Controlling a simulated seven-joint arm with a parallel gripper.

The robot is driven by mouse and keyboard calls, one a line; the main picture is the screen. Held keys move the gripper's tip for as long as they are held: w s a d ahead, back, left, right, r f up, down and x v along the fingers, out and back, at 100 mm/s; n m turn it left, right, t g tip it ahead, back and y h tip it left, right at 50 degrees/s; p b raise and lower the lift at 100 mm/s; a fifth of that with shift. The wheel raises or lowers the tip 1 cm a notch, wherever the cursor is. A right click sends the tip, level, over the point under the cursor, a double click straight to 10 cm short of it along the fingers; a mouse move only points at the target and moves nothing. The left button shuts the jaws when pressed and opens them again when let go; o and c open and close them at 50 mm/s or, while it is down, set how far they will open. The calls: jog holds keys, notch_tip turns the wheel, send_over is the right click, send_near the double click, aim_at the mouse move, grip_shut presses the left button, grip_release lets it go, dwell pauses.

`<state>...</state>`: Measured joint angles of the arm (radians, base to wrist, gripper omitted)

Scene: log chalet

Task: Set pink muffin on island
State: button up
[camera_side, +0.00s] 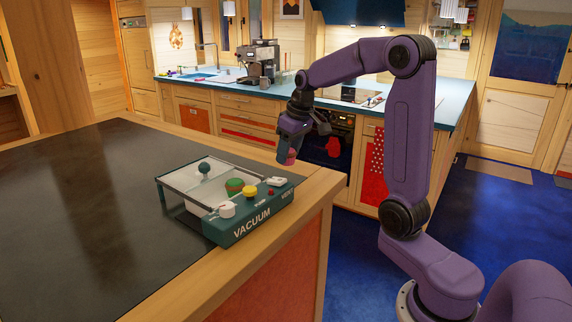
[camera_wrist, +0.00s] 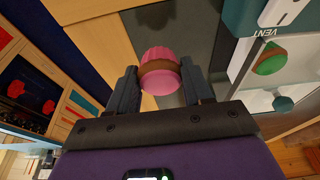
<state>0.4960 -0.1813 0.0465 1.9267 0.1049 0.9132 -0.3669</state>
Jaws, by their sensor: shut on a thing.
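The pink muffin (camera_wrist: 160,72) is between the two fingers of my gripper (camera_wrist: 160,85) in the wrist view, with a brown band around its middle. In the side view the muffin (camera_side: 287,157) hangs at the lower end of my gripper (camera_side: 291,143), partly covered by the fingers. My gripper is shut on it. The island (camera_side: 90,200) has a dark top with a wooden rim and fills the left of the side view. The muffin appears near the island's far right corner; its exact height above the top is hard to tell.
A teal vacuum box (camera_side: 250,218) with a clear cover stands at the island's right edge, close to my gripper. The island's left and middle are clear. A kitchen counter (camera_side: 235,89) runs behind.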

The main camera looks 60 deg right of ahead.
aim_at(286, 165)
jog(key=shift+w+d+f, duration=0.1)
jog(key=shift+w+f, duration=0.25)
jog(key=shift+f, duration=0.1)
jog(key=shift+s+x, duration=0.1)
jog(key=shift+x, duration=0.8)
jog(key=shift+s+x, duration=0.15)
jog(key=shift+x, duration=0.75)
jog(key=shift+d+f, duration=0.1)
jog(key=shift+f, duration=0.15)
jog(key=o, duration=1)
jog(key=shift+o, duration=0.2)
jog(key=shift+r, duration=0.15)
jog(key=v, duration=1.2)
